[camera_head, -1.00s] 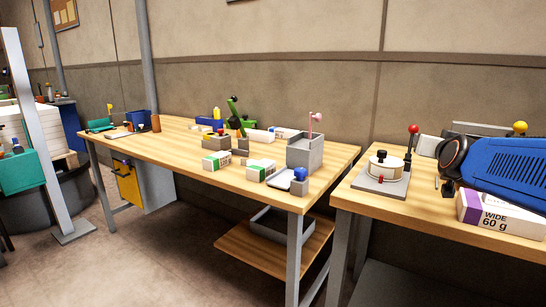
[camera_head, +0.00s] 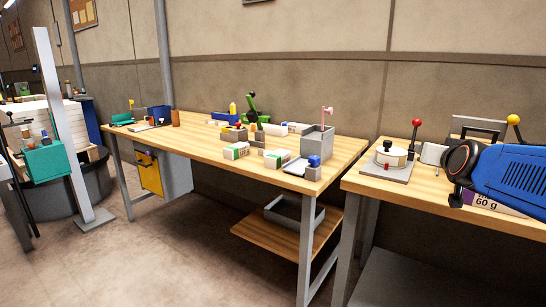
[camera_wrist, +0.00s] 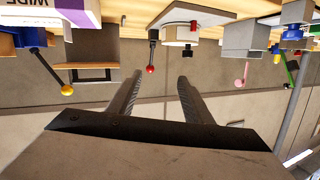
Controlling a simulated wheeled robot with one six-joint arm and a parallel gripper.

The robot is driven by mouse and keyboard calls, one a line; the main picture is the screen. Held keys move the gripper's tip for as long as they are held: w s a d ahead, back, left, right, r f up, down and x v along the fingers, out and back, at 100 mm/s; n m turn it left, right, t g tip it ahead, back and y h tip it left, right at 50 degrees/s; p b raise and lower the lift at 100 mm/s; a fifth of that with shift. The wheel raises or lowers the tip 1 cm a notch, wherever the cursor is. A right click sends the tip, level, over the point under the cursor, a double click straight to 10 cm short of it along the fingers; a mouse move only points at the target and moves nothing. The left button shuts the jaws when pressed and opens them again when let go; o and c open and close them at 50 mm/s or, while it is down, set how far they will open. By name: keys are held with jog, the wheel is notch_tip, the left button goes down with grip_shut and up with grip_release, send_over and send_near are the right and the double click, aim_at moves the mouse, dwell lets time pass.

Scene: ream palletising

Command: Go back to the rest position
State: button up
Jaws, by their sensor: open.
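My gripper (camera_wrist: 158,78) shows in the wrist view with its two fingers apart and nothing between them. The wrist picture is upside down, with the bench tops along its upper edge and the wall behind the fingers. My blue arm (camera_head: 515,178) is at the right of the head view, over the right bench. The gripper itself cannot be made out there. A white and purple ream marked 60 g (camera_head: 488,202) lies on that bench, mostly hidden behind my arm. Its purple end also shows at the wrist view's upper left (camera_wrist: 72,4).
The right bench (camera_head: 425,196) holds a round device on a grey plate (camera_head: 389,162) and upright levers with red (camera_head: 416,122) and yellow knobs. The left bench (camera_head: 205,143) carries small cartons, a grey bin (camera_head: 316,143) and tools. A grey post (camera_head: 66,130) stands left. Floor in front is clear.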

jog(key=s+a+f+n+g+y, duration=0.2)
jog(key=s+a+f+g, duration=0.3)
jog(key=s+f, duration=0.7)
jog(key=s+a+f+n+g+y, duration=0.2)
jog(key=s+a+f+g, duration=0.3)
jog(key=s, duration=1.2)
jog(key=a+f, duration=0.4)
jog(key=f, duration=0.3)
jog(key=shift+f+n, duration=0.25)
jog(key=shift+n, duration=0.05)
